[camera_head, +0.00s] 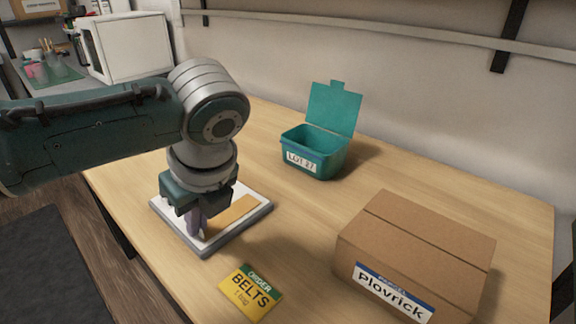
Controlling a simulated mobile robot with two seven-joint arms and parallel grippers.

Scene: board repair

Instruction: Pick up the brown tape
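The brown tape (234,213) appears as a flat tan strip on a white board (258,214) with a grey edge, near the left side of the wooden table. My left gripper (196,228) points down over the left part of this board, beside the left end of the strip. Its fingers overlap in this view, so I cannot tell whether they are apart or together, or whether they touch the strip. The gripper body hides the back left part of the board. My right gripper is not in view.
A teal box (318,155) with its lid up and a "LOT 27" label stands behind the board. A closed cardboard box (415,245) stands at the right. A yellow and green "BELTS" packet (250,291) lies in front. The table (440,170) is clear at the back right.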

